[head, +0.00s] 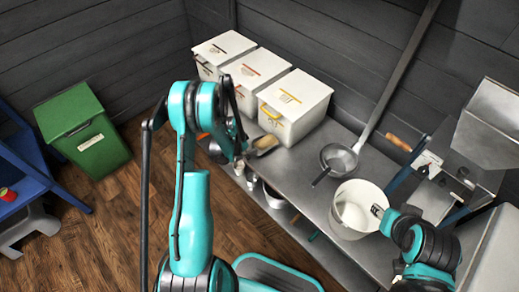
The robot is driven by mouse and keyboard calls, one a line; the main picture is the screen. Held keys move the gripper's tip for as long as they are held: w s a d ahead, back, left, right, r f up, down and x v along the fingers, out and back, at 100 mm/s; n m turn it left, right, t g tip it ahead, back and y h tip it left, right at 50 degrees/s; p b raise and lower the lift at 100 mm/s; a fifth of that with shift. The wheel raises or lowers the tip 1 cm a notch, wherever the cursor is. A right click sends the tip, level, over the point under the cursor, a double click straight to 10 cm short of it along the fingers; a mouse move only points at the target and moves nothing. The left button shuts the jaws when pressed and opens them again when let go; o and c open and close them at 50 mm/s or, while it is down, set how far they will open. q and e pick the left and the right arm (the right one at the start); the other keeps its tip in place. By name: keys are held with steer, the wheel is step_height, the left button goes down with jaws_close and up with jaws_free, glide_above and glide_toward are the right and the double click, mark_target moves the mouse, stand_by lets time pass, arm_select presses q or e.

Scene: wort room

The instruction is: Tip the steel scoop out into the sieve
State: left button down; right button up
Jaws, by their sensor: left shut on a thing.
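My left gripper (236,150) is shut on what looks like the steel scoop (264,146), in front of the white bins. Tan material shows at the scoop's right end; the fingers and arm hide much of the rest. The round grey sieve (338,158) is on the steel counter, to the right of the scoop and apart from it, with a short dark handle toward the front. My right gripper (378,211) is at the right rim of a white bucket (352,216); its fingers are too small to read.
Three white lidded bins (292,103) stand at the back of the counter (297,165). A long steel pole (398,72) leans near the sieve. A steel machine with a hopper (488,125) stands at right. A green bin (85,130) and blue shelf (28,165) stand at left.

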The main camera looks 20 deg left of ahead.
arm_select(q)
steer(key=shift+r+p, duration=1.1)
steer(key=shift+r, duration=1.15)
steer(key=shift+f, duration=0.1)
